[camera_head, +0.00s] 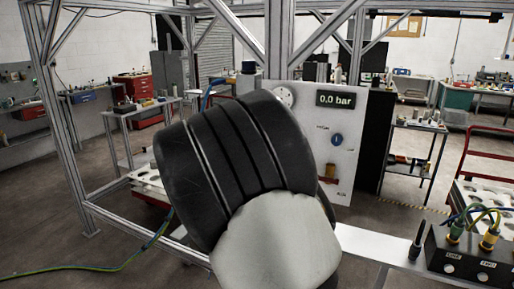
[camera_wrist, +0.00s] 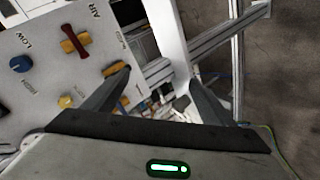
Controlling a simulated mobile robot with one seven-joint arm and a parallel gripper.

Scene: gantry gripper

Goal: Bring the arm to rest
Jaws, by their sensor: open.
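My gripper (camera_wrist: 160,76) shows in the wrist view with its two dark fingers spread apart and nothing held between them. The white control panel (camera_wrist: 45,60) fills the left of that view. The left fingertip overlaps a yellow-orange knob (camera_wrist: 117,69) at the panel's edge; I cannot tell whether they touch. In the head view my dark and white arm fills the middle, in front of the panel (camera_head: 345,120), and my gripper is hidden there.
The panel carries a red lever (camera_wrist: 75,42), a blue knob (camera_wrist: 21,63) and a display (camera_head: 336,99) reading 0.0 bar. Metal frame posts (camera_head: 277,40) stand close around. A black box with cables (camera_head: 470,255) is at lower right. A green hose (camera_head: 90,268) lies at lower left.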

